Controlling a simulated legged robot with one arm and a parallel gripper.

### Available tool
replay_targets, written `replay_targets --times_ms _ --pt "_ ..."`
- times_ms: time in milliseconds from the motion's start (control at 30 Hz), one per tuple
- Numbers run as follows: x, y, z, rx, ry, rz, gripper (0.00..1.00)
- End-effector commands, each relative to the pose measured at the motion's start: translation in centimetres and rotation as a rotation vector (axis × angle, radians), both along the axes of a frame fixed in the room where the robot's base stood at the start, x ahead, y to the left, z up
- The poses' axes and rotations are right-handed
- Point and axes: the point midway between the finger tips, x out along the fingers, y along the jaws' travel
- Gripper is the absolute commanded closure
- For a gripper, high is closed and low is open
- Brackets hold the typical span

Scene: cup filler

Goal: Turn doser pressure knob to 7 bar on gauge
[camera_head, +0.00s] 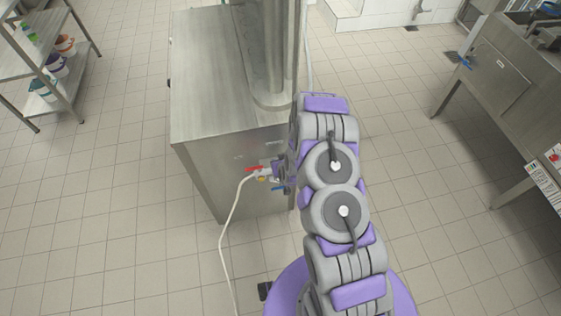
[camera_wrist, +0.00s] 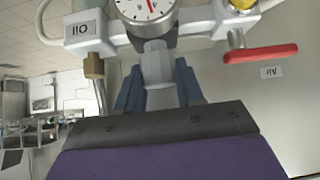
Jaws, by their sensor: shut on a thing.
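The pressure gauge (camera_wrist: 145,9) shows at the top of the wrist view, with a white dial and part of a red needle. The dial is cut off, so I cannot read its value. Below it is the grey pressure knob (camera_wrist: 154,52). My gripper (camera_wrist: 159,78) has its two blue fingers on either side of the knob and is shut on it. In the head view, my arm reaches to the fittings on the steel cabinet's side, and it hides the gauge and the knob.
A red lever handle (camera_wrist: 260,54) is right of the knob; it also shows in the head view (camera_head: 254,169). A brass fitting (camera_wrist: 93,66) is on the left. The steel cabinet (camera_head: 215,90) stands ahead. A white hose (camera_head: 232,220) hangs to the floor. Tiled floor is free on both sides.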

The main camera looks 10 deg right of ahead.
Motion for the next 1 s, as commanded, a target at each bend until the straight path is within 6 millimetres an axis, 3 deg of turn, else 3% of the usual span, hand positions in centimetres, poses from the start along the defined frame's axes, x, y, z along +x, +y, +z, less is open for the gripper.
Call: replay_targets --times_ms 600,1000 --pt "0.38 0.4 0.27 0.001 -0.009 -0.557 0.93" --pt "0.38 0.4 0.26 0.001 -0.007 -0.761 0.93"
